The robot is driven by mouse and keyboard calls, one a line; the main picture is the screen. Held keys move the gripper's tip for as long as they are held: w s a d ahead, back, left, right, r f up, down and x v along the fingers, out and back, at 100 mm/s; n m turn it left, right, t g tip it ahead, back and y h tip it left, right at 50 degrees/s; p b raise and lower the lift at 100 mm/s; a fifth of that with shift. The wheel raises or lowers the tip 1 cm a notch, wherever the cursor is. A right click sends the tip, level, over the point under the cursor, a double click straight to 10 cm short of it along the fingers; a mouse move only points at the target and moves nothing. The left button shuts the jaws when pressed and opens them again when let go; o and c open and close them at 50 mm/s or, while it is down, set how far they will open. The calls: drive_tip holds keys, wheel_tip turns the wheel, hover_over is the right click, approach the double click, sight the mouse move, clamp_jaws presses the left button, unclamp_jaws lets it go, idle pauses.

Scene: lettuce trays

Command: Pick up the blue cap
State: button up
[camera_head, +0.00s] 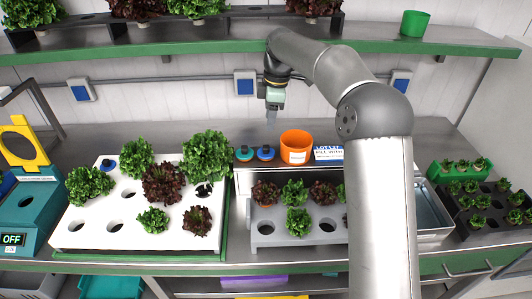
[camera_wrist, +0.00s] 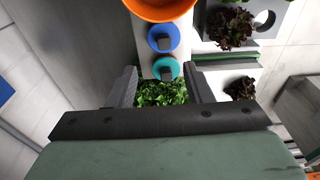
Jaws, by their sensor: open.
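A blue cap (camera_head: 265,154) with a dark knob stands on the steel bench behind the trays, between a teal cap (camera_head: 244,154) and an orange pot (camera_head: 296,146). Another small blue item (camera_head: 108,164) sits at the back left of the white tray. My gripper (camera_head: 272,116) is open and empty, pointing down above and behind the caps. In the wrist view, the blue cap (camera_wrist: 163,38) lies beyond the fingertips, below the orange pot (camera_wrist: 160,8). The teal cap (camera_wrist: 166,68) shows between the open fingers (camera_wrist: 160,70), with green lettuce behind it.
The white lettuce tray (camera_head: 88,232) is at the left and a grey tray (camera_head: 265,238) at the front centre. A green-edged shelf (camera_head: 190,48) with a green pot (camera_head: 415,23) runs above. My arm hides part of the bench right of centre.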

sight(266, 147)
drive_tip(key=f, duration=0.4)
drive_tip(key=shift+a, duration=0.25)
drive_tip(key=shift+s+a+f+p, duration=0.15)
drive_tip(key=shift+f+p, duration=0.2)
drive_tip(key=shift+f, duration=0.6)
drive_tip(key=shift+s+a+f+p, duration=0.1)
drive_tip(key=shift+f+p, duration=0.3)
drive_tip(key=shift+f, duration=0.5)
drive_tip(key=shift+s+a+f+p, duration=0.15)
drive_tip(key=shift+f+p, duration=0.2)
drive_tip(key=shift+f, duration=0.6)
drive_tip(key=shift+d, duration=0.1)
clamp_jaws()
